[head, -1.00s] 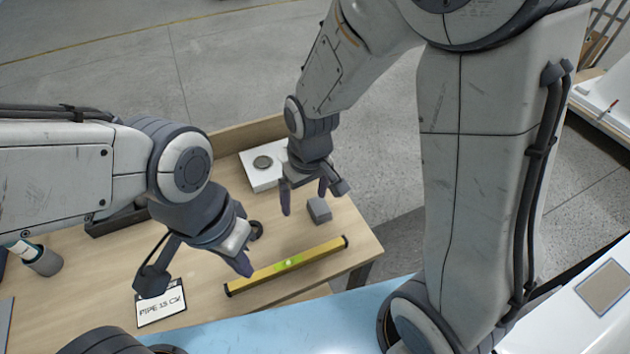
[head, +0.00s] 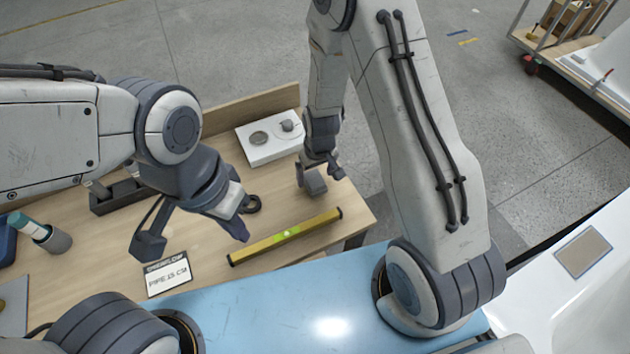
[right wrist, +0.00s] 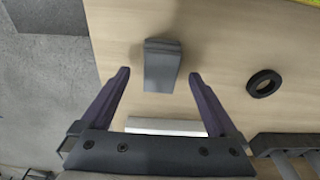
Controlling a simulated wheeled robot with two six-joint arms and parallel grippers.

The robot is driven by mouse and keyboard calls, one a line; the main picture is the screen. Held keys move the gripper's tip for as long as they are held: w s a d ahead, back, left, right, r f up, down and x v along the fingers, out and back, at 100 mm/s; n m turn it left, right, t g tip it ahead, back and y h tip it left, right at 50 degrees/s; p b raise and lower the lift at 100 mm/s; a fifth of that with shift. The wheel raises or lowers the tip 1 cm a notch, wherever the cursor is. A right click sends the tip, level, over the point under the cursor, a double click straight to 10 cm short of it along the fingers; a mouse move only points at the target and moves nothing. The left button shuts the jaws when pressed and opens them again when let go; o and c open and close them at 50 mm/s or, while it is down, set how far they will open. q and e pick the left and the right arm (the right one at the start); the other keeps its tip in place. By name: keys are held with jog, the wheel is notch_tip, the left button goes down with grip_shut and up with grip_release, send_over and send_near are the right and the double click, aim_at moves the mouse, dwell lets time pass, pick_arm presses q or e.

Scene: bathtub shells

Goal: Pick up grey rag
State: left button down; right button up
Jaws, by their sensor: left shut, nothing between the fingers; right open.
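The grey rag (head: 313,183) is a small folded block on the wooden table near its far right edge. In the right wrist view the grey rag (right wrist: 162,70) lies ahead of the fingertips, between their lines, with bare wood on both sides. My right gripper (head: 320,172) is open and empty just above and behind the rag, partly overlapping it in the head view. I cannot tell whether it touches it. My left gripper (head: 240,230) is shut and empty over the table, left of the yellow level.
A yellow level (head: 285,237) lies in front of the rag. A black ring (head: 252,203), a white box (head: 268,150) with round parts, a dark tray (head: 118,195), a sign card (head: 168,275) and a grey cup (head: 55,240) share the table (head: 90,265).

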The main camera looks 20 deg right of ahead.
notch_tip(320, 180, down, 3)
jog(key=shift+w+a+r+b, duration=0.1)
jog(key=shift+w+b, duration=0.05)
jog(key=shift+b, duration=0.5)
jog(key=shift+r, duration=0.1)
jog(key=c, duration=1.5)
jog(key=shift+o, duration=0.2)
jog(key=shift+r+p, duration=0.45)
notch_tip(320, 180, up, 4)
jog(key=shift+p, duration=1.05)
jog(key=shift+s+d+b, duration=0.6)
jog(key=shift+d+b, duration=0.2)
jog(key=shift+b, duration=0.25)
jog(key=s+d+r+b, duration=0.2)
jog(key=s+d+r, duration=0.4)
jog(key=d, duration=0.1)
jog(key=shift+s+d+b, duration=0.15)
jog(key=shift+s+b, duration=0.1)
jog(key=shift+b, duration=0.1)
